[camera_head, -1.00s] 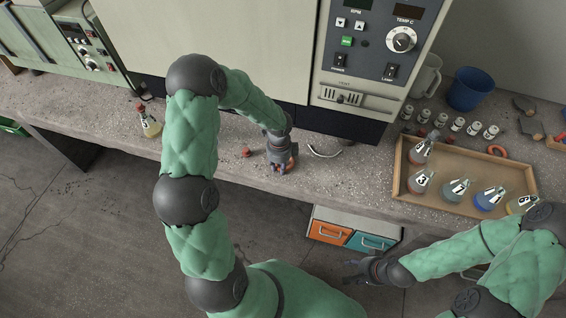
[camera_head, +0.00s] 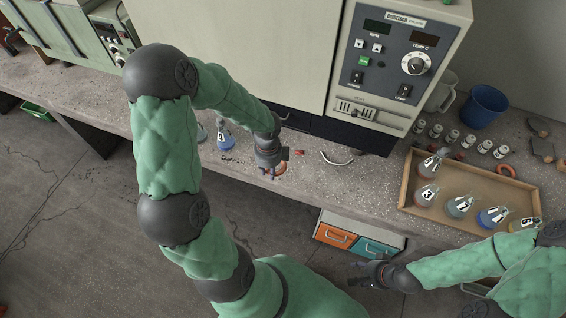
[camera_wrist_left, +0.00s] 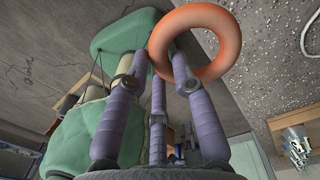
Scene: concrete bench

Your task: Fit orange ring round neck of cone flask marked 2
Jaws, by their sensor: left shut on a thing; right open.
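My left gripper (camera_head: 270,168) is shut on an orange ring (camera_wrist_left: 229,45), held at the fingertips above the front of the bench; the ring also shows in the head view (camera_head: 282,170). A conical flask with blue liquid (camera_head: 225,137) stands on the bench left of this gripper. Another pale flask (camera_head: 202,133) is partly hidden by my left arm. Several labelled flasks stand in the wooden tray (camera_head: 478,171) at right; one with grey-blue liquid (camera_head: 460,208) seems marked 2, but the labels are small. My right gripper (camera_head: 362,272) is open and empty, in front of the bench.
A second orange-red ring (camera_head: 507,170) lies by the tray's back edge. Several small vials (camera_head: 452,137), a blue cup (camera_head: 484,106) and a jug stand behind the tray. A red piece (camera_head: 299,152) and a white curved handle (camera_head: 337,159) lie right of my left gripper. The oven rises behind.

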